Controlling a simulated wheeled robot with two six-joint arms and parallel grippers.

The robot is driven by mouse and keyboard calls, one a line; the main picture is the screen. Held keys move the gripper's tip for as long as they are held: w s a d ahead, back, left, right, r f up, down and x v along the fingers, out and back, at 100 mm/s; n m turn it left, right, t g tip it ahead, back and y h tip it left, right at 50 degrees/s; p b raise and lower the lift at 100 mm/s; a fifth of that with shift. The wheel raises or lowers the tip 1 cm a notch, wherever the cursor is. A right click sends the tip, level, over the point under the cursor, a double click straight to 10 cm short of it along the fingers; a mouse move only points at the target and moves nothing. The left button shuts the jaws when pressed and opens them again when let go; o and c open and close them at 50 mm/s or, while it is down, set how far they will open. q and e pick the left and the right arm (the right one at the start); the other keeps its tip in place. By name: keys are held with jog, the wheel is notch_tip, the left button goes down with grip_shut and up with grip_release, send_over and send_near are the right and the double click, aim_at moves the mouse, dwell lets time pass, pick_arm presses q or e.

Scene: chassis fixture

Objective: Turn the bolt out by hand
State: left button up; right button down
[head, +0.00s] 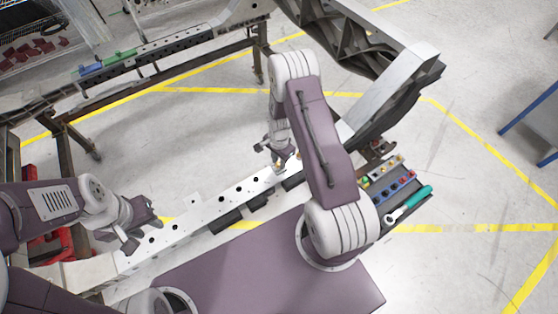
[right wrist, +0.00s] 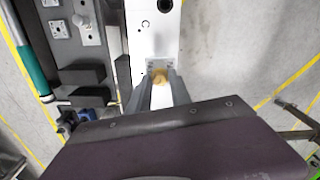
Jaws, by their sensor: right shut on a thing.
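A brass-coloured bolt (right wrist: 159,76) shows between the fingers of my right gripper (right wrist: 161,88) in the right wrist view. The gripper is shut on it. In the head view my right gripper (head: 281,160) points down at the white chassis rail (head: 213,205), and the fingers hide most of the bolt. I cannot tell how far the bolt sits in its hole. The rail has a row of dark holes along its face. My left gripper (head: 143,222) is open and empty near the rail's left end, apart from the bolt.
A dark tool tray (head: 414,209) with coloured sockets and a green-handled ratchet (head: 411,203) lies right of my right arm. Dark blocks (head: 226,222) sit along the rail's near side. A second rail on a stand (head: 150,50) is behind. Open floor lies between them.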

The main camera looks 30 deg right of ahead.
jog(key=shift+n, duration=0.3)
jog(key=shift+r+p, duration=2.4)
jog(key=shift+r, duration=0.65)
